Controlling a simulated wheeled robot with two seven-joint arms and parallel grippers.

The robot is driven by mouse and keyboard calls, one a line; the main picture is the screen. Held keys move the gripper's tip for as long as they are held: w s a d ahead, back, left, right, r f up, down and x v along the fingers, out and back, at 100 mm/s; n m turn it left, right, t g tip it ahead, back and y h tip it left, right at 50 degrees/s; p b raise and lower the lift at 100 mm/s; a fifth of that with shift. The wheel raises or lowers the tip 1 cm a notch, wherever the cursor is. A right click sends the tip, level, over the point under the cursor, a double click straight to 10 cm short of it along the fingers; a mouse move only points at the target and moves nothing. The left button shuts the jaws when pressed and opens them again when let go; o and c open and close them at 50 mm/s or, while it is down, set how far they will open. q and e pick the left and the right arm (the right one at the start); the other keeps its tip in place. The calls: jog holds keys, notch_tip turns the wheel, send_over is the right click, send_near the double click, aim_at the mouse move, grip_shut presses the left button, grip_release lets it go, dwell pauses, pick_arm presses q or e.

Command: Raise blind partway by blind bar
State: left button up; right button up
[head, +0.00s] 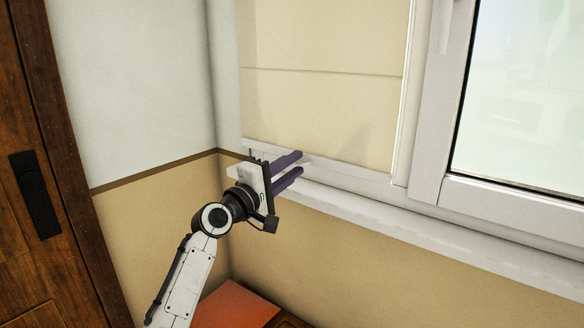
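The beige fabric blind (325,105) hangs down over the left part of the window, close to the sill. Its pale blind bar (345,172) runs along its lower edge. My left gripper (300,163) is at the left half of the bar, with its two purple fingers pointing right and parted, one above the other. The bar appears level with the gap between the fingertips; I cannot tell whether they touch it. The gripper hides a short part of the bar. My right gripper is not in view.
The white sill (430,238) juts out just below the bar and fingers. A white-framed window pane (525,100) with a handle (441,25) is at right. A wooden door (35,190) stands at left. An orange-topped piece (236,305) is low beneath my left arm.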

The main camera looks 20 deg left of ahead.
pick_arm(q)
jog(key=shift+c, duration=0.4)
grip_shut()
dwell(0.9)
